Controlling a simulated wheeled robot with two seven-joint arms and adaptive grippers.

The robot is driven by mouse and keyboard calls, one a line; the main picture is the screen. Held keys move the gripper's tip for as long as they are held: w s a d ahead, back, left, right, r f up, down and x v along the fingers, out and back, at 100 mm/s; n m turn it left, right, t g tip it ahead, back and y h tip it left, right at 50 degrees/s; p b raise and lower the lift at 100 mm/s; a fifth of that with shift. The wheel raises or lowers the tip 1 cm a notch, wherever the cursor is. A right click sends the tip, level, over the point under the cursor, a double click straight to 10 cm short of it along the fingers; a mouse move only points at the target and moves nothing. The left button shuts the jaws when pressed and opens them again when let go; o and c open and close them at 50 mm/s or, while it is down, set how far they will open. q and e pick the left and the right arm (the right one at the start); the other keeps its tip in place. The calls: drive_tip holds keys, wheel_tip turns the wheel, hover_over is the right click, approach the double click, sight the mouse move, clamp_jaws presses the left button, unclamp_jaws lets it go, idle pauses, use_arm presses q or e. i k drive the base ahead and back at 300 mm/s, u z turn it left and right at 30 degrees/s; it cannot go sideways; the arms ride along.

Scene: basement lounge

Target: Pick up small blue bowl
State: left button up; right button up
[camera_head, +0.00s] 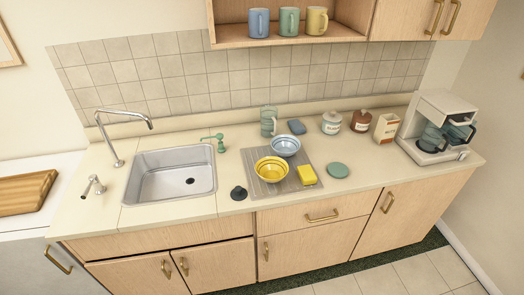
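A small light-blue bowl (286,146) sits upright on a grey mat (295,184) on the kitchen counter, to the right of the sink. A yellow bowl (271,169) stands in front of it and to its left, close to it or touching; I cannot tell which. The blue bowl's inside and rim are in clear view, and it looks empty. Neither of my grippers shows in the head view.
A yellow sponge (307,174) lies right of the bowls, a dark stopper (238,193) left. Behind stand a glass (268,121) and a blue cloth or sponge (297,126). A green disc (338,170), jars (331,122) and a coffee maker (437,128) are right. The sink (171,174) is left.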

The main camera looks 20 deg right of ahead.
sight(286, 146)
drive_tip(key=u, duration=0.05)
drive_tip(key=i, duration=1)
drive_tip(key=z, duration=0.6)
